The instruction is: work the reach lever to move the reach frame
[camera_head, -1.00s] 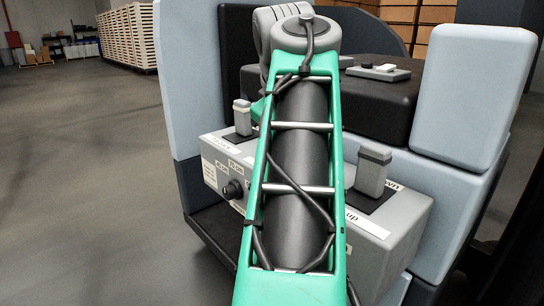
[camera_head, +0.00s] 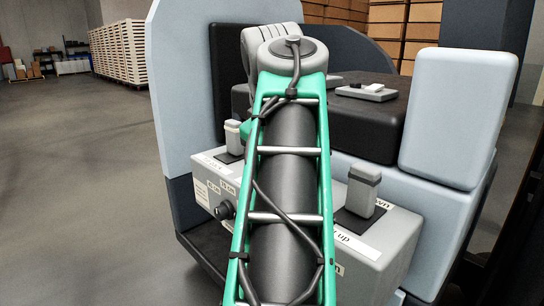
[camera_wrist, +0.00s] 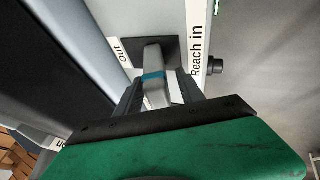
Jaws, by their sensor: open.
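The reach lever (camera_wrist: 154,68) is a grey handle with a blue band, standing in a dark slot plate between the labels "Out" and "Reach in" in the wrist view. My gripper (camera_wrist: 160,88) is open, with one dark finger on each side of the lever. I cannot tell whether either finger touches it. In the head view the reach lever (camera_head: 234,138) stands upright at the left of the grey console (camera_head: 389,250). My green arm hides the middle of the console, and only a small green part of my gripper shows beside the lever.
A second grey lever (camera_head: 363,190) stands at the console's right, by labels reading "up" and "down". A black knob (camera_head: 224,210) sticks out of the console front. A pale blue panel (camera_head: 174,100) rises at left and a padded block (camera_head: 458,115) at right. Open floor lies left.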

